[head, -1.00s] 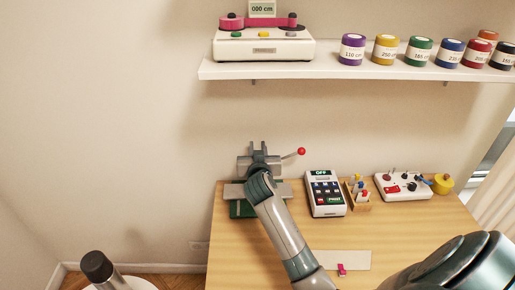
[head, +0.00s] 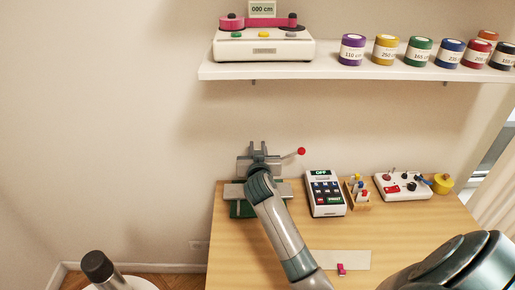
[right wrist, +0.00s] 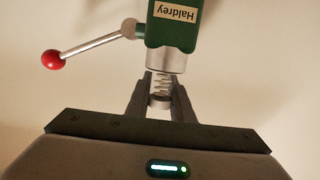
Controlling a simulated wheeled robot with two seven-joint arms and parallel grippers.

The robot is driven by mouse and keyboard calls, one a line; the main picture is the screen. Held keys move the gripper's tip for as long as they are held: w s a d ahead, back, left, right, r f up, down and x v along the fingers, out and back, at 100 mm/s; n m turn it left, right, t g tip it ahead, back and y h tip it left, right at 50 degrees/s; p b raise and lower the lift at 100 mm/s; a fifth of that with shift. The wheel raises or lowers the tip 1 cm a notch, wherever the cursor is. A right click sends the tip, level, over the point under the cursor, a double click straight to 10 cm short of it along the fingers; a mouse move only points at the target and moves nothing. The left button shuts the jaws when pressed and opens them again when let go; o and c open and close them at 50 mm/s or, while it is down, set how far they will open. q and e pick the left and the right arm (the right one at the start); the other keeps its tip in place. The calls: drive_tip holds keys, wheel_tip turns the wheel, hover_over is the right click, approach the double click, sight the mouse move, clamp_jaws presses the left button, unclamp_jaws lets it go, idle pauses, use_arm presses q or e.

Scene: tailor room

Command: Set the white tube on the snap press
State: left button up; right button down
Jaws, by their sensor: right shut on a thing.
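The snap press (head: 240,191) stands at the back left of the table, with its red-knobbed lever out to the right. In the right wrist view its green head (right wrist: 172,28) and silver ram (right wrist: 166,61) are upright above my fingers. My right gripper (head: 258,150) is in front of the press and hides part of it. In the right wrist view my right gripper (right wrist: 160,84) is shut on a small pale ribbed piece, likely the white tube (right wrist: 160,100), just under the ram. Whether it touches the press below is hidden. My left gripper is not in view.
Right of the press are a calculator-like device (head: 325,192), a small wooden rack (head: 358,195), a white control box (head: 403,186) and a yellow spool (head: 442,183). A pink clip (head: 341,269) lies on a pale mat. A shelf (head: 350,70) with spools is above.

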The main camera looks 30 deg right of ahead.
drive_tip(key=shift+f+b, duration=0.35)
drive_tip(key=shift+f, duration=0.25)
idle(0.7)
drive_tip(key=c, duration=1.8)
unclamp_jaws()
drive_tip(key=shift+r, duration=0.1)
drive_tip(key=shift+p+v, duration=1.3)
drive_tip(key=shift+v, duration=1.4)
drive_tip(key=p+v, duration=0.2)
drive_tip(key=v, duration=0.3)
drive_tip(key=shift+s+a, duration=0.2)
drive_tip(key=shift+s, duration=0.05)
